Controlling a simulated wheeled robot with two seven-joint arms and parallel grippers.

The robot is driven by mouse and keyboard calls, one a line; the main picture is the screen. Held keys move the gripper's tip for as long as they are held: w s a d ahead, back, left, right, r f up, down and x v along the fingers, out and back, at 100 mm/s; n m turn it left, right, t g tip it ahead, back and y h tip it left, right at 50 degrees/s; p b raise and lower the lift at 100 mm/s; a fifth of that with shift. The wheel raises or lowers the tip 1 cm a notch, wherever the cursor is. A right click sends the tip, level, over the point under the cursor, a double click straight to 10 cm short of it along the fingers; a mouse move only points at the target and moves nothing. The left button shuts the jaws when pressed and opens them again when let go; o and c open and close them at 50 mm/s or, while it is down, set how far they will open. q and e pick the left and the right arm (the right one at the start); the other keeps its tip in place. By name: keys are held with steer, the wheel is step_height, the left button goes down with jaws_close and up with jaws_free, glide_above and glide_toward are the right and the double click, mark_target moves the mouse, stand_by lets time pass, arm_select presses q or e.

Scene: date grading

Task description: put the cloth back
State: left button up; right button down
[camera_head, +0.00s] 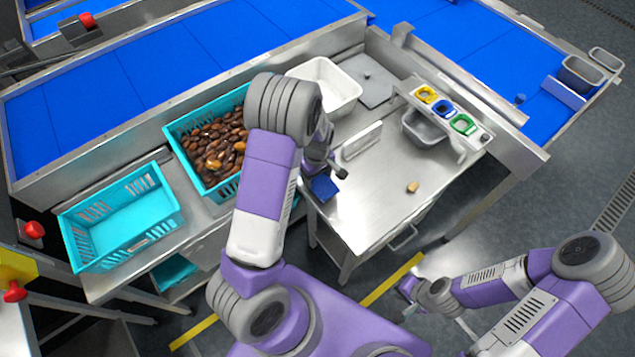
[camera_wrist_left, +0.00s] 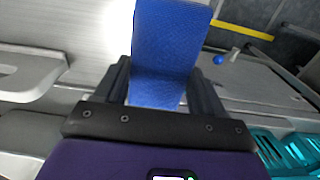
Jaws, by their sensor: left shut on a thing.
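A blue cloth (camera_head: 324,188) is in my left gripper (camera_head: 328,174), over the left edge of the steel worktable (camera_head: 375,220). In the left wrist view the cloth (camera_wrist_left: 170,45) sticks out between the two fingers of the left gripper (camera_wrist_left: 165,92). The gripper is shut on it. Whether the cloth touches the table cannot be told. My right gripper (camera_head: 407,288) is low at the right, away from the worktable; its finger opening is too small to make out.
A single date (camera_head: 413,187) lies on the worktable. A raised metal plate (camera_head: 361,141) stands behind the cloth. A grey bin (camera_head: 425,130) and yellow, blue and green-marked holders line the right back. A teal crate of dates (camera_head: 178,143), an empty teal crate (camera_head: 150,232) and a white tub (camera_head: 343,75) stand left and behind.

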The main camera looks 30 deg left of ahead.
mark_target(317, 179)
arm_select(q)
step_height(317, 179, down, 3)
steer(key=shift+f+b, duration=0.15)
steer(key=shift+b, duration=0.15)
steer(key=shift+f, duration=0.15)
steer(key=o, duration=1.1)
steer(key=shift+r, duration=0.45)
step_height(317, 179, up, 12)
steer(key=p, duration=0.2)
steer(key=shift+f+p, duration=0.2)
steer(key=shift+p, duration=0.2)
